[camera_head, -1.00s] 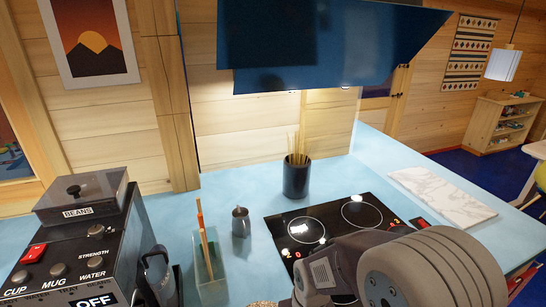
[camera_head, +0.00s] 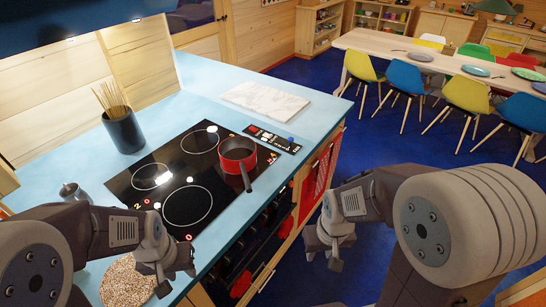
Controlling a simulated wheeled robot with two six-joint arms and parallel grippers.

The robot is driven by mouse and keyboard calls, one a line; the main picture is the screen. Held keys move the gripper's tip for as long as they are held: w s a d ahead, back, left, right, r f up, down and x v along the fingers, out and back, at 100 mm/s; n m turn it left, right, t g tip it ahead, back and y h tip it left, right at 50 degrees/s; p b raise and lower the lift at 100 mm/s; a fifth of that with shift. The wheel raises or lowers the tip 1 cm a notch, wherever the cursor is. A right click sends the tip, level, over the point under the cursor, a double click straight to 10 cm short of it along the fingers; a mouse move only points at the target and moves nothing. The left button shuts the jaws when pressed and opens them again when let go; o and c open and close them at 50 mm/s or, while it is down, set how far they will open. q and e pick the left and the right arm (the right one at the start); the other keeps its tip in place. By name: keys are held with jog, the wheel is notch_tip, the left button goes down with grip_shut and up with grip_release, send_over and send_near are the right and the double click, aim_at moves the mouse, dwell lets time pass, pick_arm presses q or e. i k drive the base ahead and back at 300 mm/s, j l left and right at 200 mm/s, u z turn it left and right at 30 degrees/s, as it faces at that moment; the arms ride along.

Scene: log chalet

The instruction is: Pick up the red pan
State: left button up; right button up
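The red pan (camera_head: 238,152) sits on the right part of the black cooktop (camera_head: 163,178), its dark handle pointing toward the counter's front edge. My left gripper (camera_head: 164,283) is low over the counter's front edge, left of and nearer than the pan, apart from it. My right gripper (camera_head: 322,260) is in front of the counter over the floor, right of and nearer than the pan, also apart from it. Both grippers are small and seen at an angle. I cannot make out the gap between the fingers of either one clearly.
A dark holder with sticks (camera_head: 123,131) and a metal jug (camera_head: 74,192) stand left of the cooktop. A speckled round board (camera_head: 127,284) lies by my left gripper. A marble slab (camera_head: 265,101) lies behind the pan. A dining table (camera_head: 385,47) with chairs stands at the back right.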

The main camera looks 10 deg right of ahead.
aim_at(238, 155)
jog(key=i+l+u, duration=0.15)
jog(key=u, duration=0.3)
jog(key=i+l+u, duration=0.1)
jog(key=l+u, duration=0.15)
jog(key=u, duration=0.2)
jog(key=l+u, duration=0.2)
jog(key=u, duration=0.25)
